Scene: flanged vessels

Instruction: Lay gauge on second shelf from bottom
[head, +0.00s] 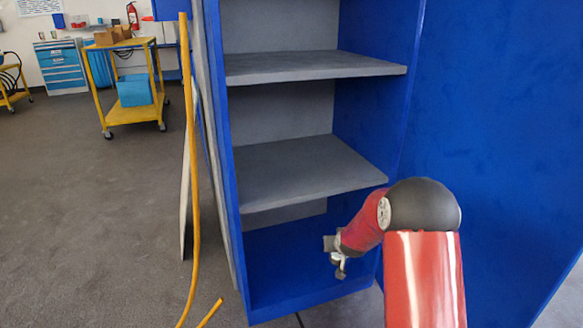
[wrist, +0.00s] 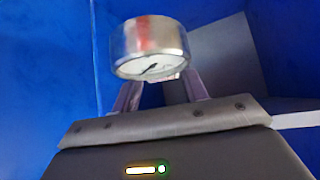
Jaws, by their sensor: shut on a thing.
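The gauge (wrist: 150,45) is a short silver cylinder with a white dial and a dark needle, held between my gripper's two fingers (wrist: 160,92) in the wrist view. In the head view my gripper (head: 336,258) is low in front of the open blue cabinet, below the front edge of the lower visible grey shelf (head: 300,170). The gauge is too small there to tell apart from the gripper. An upper grey shelf (head: 315,66) is above. Both shelves look empty. The cabinet's lowest part is partly hidden by my arm.
The blue cabinet door (head: 490,130) stands open at the right, close to my arm. A yellow hose (head: 190,150) hangs beside the cabinet's left side. A yellow cart (head: 130,80) and a blue drawer unit (head: 60,68) stand far back left. The floor at left is clear.

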